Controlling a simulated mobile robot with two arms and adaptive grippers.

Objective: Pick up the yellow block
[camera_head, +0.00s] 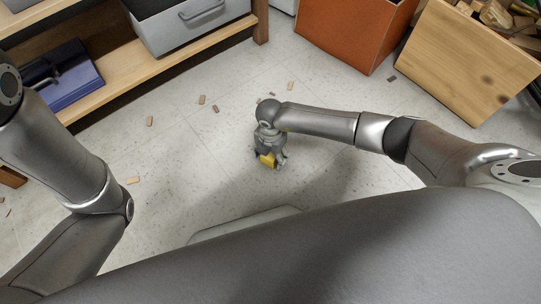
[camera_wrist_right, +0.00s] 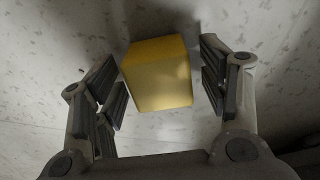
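The yellow block (camera_head: 267,160) is low at the floor in the middle of the head view, partly covered by my right gripper (camera_head: 270,163). In the right wrist view the yellow block (camera_wrist_right: 158,75) lies between the two spread dark fingers of my right gripper (camera_wrist_right: 163,88). A gap shows between the block and the right-hand finger; the left-hand finger is close to the block, and I cannot tell if it touches. The block looks slightly turned relative to the fingers. My left arm shows at the left, but its gripper is out of view.
Several small wooden chips (camera_head: 202,99) lie scattered on the pale floor (camera_head: 190,150). A wooden shelf (camera_head: 150,70) holds a grey bin (camera_head: 185,28) and a blue case (camera_head: 62,80). An orange box (camera_head: 355,30) and a wooden crate (camera_head: 468,65) with wood pieces stand at the back right.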

